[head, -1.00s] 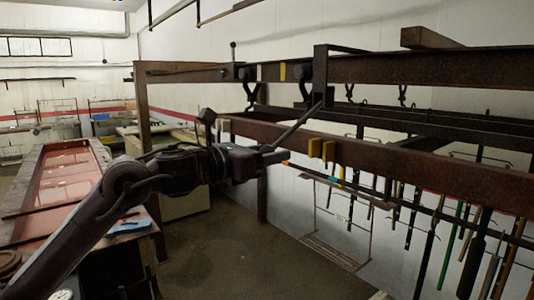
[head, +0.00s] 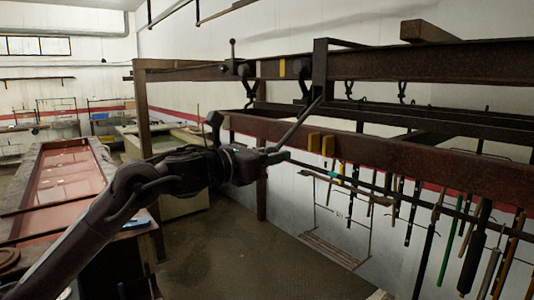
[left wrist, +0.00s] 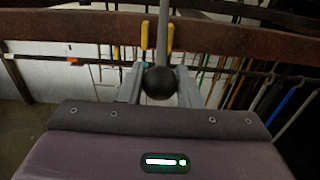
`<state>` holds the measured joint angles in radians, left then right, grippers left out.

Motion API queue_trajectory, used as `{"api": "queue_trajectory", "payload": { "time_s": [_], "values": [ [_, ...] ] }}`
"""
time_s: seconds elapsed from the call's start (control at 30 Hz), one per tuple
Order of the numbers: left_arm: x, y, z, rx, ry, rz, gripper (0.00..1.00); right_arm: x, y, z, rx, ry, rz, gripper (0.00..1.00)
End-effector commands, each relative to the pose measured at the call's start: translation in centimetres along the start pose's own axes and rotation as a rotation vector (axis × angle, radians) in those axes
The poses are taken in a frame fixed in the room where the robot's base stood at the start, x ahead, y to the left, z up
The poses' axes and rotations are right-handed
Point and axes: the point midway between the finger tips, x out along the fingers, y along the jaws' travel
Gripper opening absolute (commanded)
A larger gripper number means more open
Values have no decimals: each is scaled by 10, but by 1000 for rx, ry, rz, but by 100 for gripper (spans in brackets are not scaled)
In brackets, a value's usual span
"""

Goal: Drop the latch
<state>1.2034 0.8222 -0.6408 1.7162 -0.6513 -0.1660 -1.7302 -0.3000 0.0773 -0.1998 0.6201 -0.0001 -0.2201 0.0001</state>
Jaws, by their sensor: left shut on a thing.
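My left gripper (head: 279,155) is at the middle of the head view, in front of the lower rusty rail. In the left wrist view it (left wrist: 158,88) is shut around a black ball knob (left wrist: 159,83) at the end of a grey rod. The rod (head: 298,125) slopes up and right from the gripper toward a dark upright bracket (head: 320,72) on the upper rail. A short upright pin with a dark knob (head: 232,48) stands on the upper rail further left. I cannot tell for sure which part is the latch. My right gripper is out of view.
The rusty lower rail (head: 400,156) carries two yellow blocks (head: 321,144). Several long tools (head: 478,250) hang at the right. The floor (head: 240,260) below the gripper is clear.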

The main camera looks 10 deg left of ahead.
Motion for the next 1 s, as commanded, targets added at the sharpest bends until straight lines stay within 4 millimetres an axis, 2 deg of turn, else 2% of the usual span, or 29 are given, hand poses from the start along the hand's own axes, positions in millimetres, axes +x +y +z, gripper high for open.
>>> {"api": "queue_trajectory", "payload": {
  "time_s": [0.03,0.1,0.37,0.7,1.0],
  "values": [
    [4,0,-9,-1,4,-1,18,6,0,0,0,0,0,55],
    [8,0,-14,-2,3,-1,18,9,0,1,0,0,0,55],
    [15,0,-20,-1,4,-1,18,12,0,1,-1,0,0,55],
    [39,0,-42,-1,4,-1,18,25,0,2,-1,0,1,55],
    [54,0,-51,-1,3,-1,18,28,3,3,-3,-1,4,55]
  ]
}}
